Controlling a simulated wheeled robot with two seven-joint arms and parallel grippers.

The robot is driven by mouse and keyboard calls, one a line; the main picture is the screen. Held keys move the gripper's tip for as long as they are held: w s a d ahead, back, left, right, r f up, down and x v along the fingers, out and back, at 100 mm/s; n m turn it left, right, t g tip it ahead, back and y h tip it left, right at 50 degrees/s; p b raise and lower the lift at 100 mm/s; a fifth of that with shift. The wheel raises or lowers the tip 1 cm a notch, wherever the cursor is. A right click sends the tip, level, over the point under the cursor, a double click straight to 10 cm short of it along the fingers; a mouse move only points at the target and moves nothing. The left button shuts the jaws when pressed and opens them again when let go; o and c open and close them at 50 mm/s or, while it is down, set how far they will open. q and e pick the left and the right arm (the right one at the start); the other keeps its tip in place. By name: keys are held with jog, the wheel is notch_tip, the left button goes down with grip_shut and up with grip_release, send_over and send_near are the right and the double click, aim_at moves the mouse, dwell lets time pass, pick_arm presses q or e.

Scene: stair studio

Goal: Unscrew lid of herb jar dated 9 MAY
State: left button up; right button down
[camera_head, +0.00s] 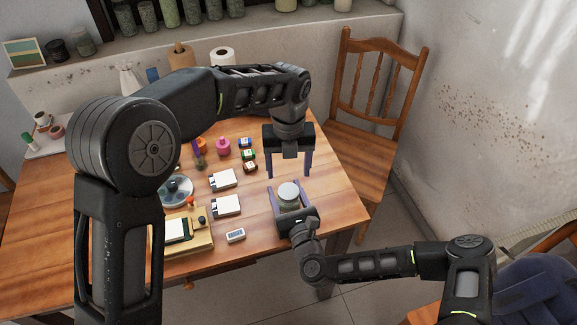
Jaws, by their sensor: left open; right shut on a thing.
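A herb jar with a pale round lid (288,188) stands near the right front part of the wooden table. My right gripper (287,196) comes in from the front and is shut on the jar's body below the lid. My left gripper (288,172) hangs above and just behind the jar, fingers pointing down, open and empty. The lid is on the jar. A date on the jar cannot be read from here, as its side is mostly hidden by the lid and my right gripper.
A wooden chair (372,110) is at the right. Several jars line the windowsill.

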aim_at(289, 191)
pick_arm(q)
jog(key=shift+m, duration=1)
jog(key=shift+f, duration=0.1)
jog(key=shift+f, duration=3.9)
